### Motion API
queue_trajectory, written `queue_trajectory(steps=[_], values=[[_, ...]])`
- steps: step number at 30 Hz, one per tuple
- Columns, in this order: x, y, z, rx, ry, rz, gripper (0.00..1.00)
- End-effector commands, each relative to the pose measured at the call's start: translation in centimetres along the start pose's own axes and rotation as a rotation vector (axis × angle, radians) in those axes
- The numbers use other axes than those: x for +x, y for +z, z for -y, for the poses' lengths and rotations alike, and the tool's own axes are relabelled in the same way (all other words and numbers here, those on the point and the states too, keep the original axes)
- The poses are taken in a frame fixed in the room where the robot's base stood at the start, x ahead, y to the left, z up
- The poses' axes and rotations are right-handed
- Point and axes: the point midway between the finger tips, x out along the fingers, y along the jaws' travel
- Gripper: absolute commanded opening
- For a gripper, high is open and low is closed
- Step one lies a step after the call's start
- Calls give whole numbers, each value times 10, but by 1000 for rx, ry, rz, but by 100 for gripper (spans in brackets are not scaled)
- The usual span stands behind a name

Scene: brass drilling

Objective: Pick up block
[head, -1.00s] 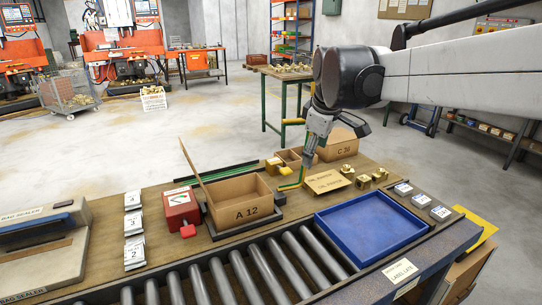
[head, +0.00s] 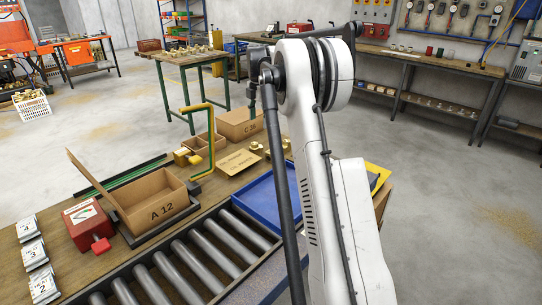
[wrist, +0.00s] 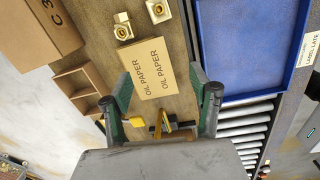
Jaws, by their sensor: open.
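The blocks I can see are small brass ones. Two brass blocks with round holes, a left one (wrist: 122,26) and a right one (wrist: 158,10), lie at the top of the wrist view, beyond the oil paper packet (wrist: 150,70). One brass block (head: 257,147) also shows in the head view behind the packet. My gripper (wrist: 160,82) is open, with its green-padded fingers either side of the packet in the wrist view. No block is between the fingers.
A yellow-green bent bar (head: 211,135) stands up near the divided wooden box (head: 200,145). Carton A 12 (head: 160,208) is open at the left; carton C 36 (wrist: 38,30) stands at the back. A blue tray (wrist: 250,50) lies right of the packet, beside rollers (wrist: 235,125).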

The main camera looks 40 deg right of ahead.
Motion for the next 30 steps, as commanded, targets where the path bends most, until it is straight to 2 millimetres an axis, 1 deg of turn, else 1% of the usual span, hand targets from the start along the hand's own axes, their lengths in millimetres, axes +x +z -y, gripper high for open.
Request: queue_trajectory(steps=[1,3,6,9,14,17,24,27,30], values=[[12,16,-2,-32,-12,-6,57],[26,31,-3,-83,-27,-15,57],[42,48,-3,-139,-43,-26,57],[53,58,-3,-176,-52,-34,57],[66,64,-2,-199,-57,-39,57],[81,64,-1,-200,-58,-39,57],[124,62,2,-198,-57,-39,57],[136,61,3,-198,-57,-39,57],[143,61,3,-198,-57,-39,57]])
